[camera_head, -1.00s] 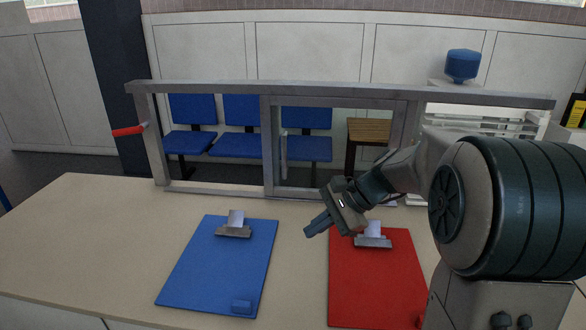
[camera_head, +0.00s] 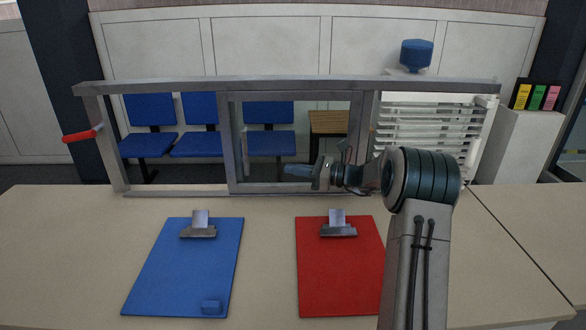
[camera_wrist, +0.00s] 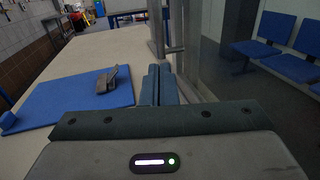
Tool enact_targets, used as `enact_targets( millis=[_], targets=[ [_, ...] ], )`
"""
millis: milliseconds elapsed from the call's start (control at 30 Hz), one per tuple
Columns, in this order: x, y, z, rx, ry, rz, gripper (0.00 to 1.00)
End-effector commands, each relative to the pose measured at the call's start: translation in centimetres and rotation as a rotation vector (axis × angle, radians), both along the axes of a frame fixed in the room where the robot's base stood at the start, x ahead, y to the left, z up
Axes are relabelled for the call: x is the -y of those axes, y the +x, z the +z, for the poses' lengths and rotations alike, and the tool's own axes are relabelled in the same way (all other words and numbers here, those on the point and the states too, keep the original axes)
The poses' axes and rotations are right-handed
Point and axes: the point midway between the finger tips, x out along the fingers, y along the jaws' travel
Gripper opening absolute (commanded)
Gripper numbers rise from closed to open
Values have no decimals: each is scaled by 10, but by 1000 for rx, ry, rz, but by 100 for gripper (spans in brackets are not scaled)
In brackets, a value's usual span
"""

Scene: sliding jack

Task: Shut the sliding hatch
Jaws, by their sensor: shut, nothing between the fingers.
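The sliding hatch panel (camera_head: 294,187), a grey-framed glass pane, stands in the middle of a long metal frame (camera_head: 290,85), with openings left and right of it. A vertical bar handle is on the panel's left side; in the wrist view the handle (camera_wrist: 158,30) stands ahead of my fingers. My gripper (camera_head: 288,170) is in front of the panel, low and right of the handle, pointing left. Its fingers (camera_wrist: 158,86) are together and empty. They look apart from the handle, though the exact gap is hard to judge.
A blue clipboard (camera_head: 185,265) and a red clipboard (camera_head: 340,270) lie on the counter (camera_head: 60,240) before the frame. A red lever (camera_head: 80,135) sticks out at the frame's left post. Blue chairs (camera_head: 150,145) stand behind. The counter between the clipboards is clear.

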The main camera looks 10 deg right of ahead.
Motion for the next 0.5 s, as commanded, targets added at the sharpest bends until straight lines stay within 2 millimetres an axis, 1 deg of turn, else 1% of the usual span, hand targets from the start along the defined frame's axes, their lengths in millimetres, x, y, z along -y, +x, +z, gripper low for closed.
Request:
enact_targets(
  millis=[33,100,300,400,500],
  targets=[
    [-12,5,2,0,0,3,0],
    [-26,12,2,0,-1,4,0],
    [-63,30,2,0,-2,3,0],
    [-77,37,2,0,-3,1,0],
    [-87,42,1,0,-2,1,0]
  ],
)
